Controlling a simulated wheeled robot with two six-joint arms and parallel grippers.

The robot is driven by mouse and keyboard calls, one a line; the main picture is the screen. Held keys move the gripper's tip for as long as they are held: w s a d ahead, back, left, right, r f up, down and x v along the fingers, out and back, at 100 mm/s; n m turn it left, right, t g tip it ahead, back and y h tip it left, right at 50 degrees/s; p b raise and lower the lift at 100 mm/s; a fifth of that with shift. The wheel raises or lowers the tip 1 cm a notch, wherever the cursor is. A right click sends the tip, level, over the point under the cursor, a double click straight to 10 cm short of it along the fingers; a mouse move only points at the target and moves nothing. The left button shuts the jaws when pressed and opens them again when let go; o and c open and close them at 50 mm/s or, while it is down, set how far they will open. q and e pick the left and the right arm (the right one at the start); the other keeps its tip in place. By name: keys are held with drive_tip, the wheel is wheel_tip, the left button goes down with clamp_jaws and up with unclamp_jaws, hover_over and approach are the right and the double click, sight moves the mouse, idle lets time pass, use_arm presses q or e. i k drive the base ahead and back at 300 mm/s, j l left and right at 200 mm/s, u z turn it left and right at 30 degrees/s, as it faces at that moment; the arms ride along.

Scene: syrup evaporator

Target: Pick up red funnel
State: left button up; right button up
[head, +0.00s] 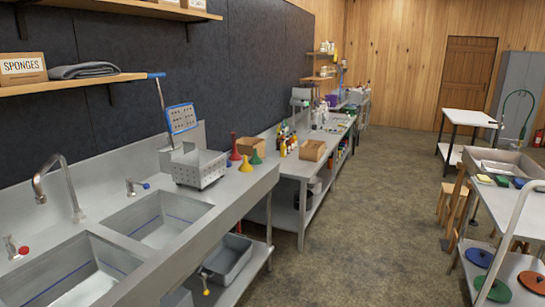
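The red funnel (235,149) stands on the steel sink counter, wide end down with its thin stem pointing up. It is just right of the grey perforated basket and left of a cardboard box, and a yellow funnel stands in front of it. Neither of my grippers shows in the head view, so their state cannot be seen.
Around the funnel are the perforated basket (201,169), the yellow funnel (245,164), a green funnel (256,157) and the cardboard box (250,145). Two sink basins (158,219) lie nearer. A wheeled cart with lids stands at right. The floor (360,220) between is clear.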

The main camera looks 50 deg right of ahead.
sight(234, 156)
drive_tip(key=z, duration=1.5)
drive_tip(key=i+l+z, duration=0.3)
drive_tip(key=i, duration=0.15)
drive_tip(key=i+z, duration=0.25)
drive_tip(key=i, duration=0.2)
drive_tip(key=i+l+z, duration=0.1)
drive_tip(key=i, duration=0.75)
drive_tip(key=i+l, duration=0.1)
drive_tip(key=i, duration=0.75)
drive_tip(key=l+z, duration=0.05)
